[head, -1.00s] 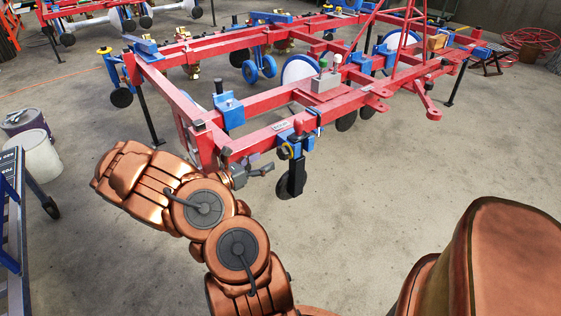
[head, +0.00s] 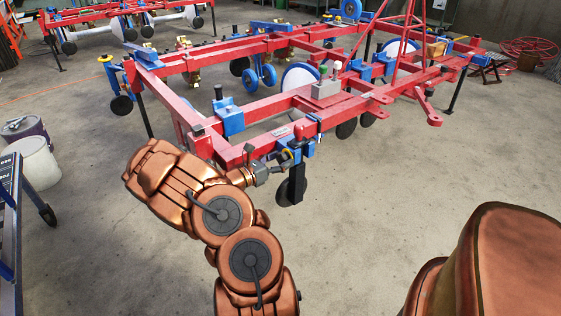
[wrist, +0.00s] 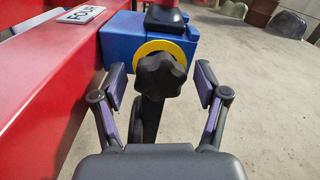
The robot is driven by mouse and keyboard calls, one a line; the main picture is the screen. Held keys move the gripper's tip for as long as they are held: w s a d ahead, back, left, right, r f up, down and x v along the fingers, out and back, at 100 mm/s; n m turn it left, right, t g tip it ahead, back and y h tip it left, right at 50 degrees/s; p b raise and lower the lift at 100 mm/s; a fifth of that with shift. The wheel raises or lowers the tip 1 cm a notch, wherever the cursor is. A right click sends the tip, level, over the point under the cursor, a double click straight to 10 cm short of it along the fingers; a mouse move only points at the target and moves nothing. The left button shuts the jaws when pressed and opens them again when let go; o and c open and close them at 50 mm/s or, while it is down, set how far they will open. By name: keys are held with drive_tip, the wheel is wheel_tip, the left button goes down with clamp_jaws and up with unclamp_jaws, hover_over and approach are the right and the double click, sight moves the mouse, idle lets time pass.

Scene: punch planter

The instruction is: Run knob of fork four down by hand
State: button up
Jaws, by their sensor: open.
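The black lobed knob (wrist: 161,76) of fork four faces me in the wrist view, in front of a yellow ring (wrist: 183,50) on a blue block (wrist: 120,40). A plate reading FOUR (wrist: 80,14) lies on the red beam to its left. My gripper (wrist: 160,88) is open, with one purple-padded finger on each side of the knob and visible gaps between. In the head view my gripper (head: 284,162) is at the blue fork block (head: 303,150) on the near red beam. The knob cannot be made out clearly there.
The red planter frame (head: 232,157) runs close behind my gripper, and a dark fork leg (head: 297,185) hangs below the blue block. A white bucket (head: 35,160) and a blue cart (head: 12,220) stand at left.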

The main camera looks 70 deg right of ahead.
drive_tip(key=shift+c, duration=0.4)
drive_tip(key=c, duration=1.1)
drive_tip(key=m+b, duration=0.2)
drive_tip(key=shift+f+m, duration=0.25)
drive_tip(key=shift+m, duration=0.15)
drive_tip(key=shift+r+m+b, duration=0.25)
drive_tip(key=shift+m+b, duration=0.75)
drive_tip(key=shift+m, duration=0.4)
drive_tip(key=o, duration=1.2)
drive_tip(key=shift+a, duration=0.1)
drive_tip(key=shift+v, duration=5.95)
